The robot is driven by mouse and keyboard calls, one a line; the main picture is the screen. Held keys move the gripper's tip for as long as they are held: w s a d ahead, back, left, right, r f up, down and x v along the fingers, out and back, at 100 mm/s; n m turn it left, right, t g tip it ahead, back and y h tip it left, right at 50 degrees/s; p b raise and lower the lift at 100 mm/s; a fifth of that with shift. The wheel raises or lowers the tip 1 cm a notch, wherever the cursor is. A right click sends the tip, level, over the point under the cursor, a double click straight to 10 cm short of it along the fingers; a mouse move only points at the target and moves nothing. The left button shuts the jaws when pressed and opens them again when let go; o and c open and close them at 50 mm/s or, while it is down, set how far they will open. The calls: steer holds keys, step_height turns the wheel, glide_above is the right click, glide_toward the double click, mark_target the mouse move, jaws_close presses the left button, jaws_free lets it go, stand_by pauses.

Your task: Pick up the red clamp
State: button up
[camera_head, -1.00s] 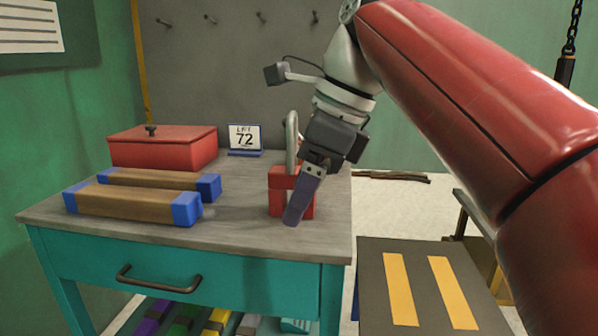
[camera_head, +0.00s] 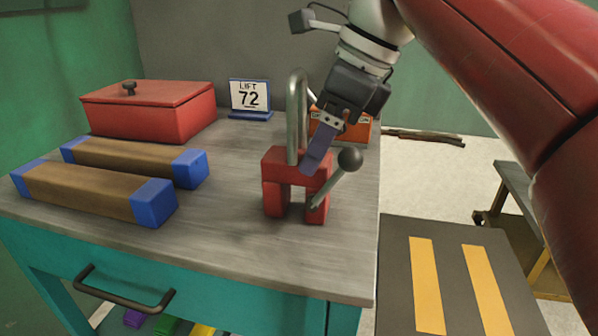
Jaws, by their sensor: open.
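The red clamp (camera_head: 278,168) stands upright on the grey top of the teal workbench (camera_head: 240,235), near its right edge. It has two red legs, a tall grey metal loop on top and a grey handle with a dark ball knob at its right. My gripper (camera_head: 314,150) is open at the clamp's upper right. One purple finger shows in front of the clamp's red top; the other finger is hidden. I cannot tell whether the finger touches the clamp.
Two wooden blocks with blue ends (camera_head: 95,190) lie on the left of the bench. A red lidded box (camera_head: 150,108) and a "LIFT 72" sign (camera_head: 250,97) stand behind. An orange item (camera_head: 358,130) is partly hidden behind my gripper. A dark striped platform (camera_head: 450,270) lies at right.

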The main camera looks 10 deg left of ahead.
steer(key=b+x, duration=0.1)
steer(key=x, duration=0.4)
steer(key=shift+s+a+r, duration=0.1)
steer(key=shift+s+a, duration=0.05)
jaws_close()
steer(key=shift+r, duration=0.15)
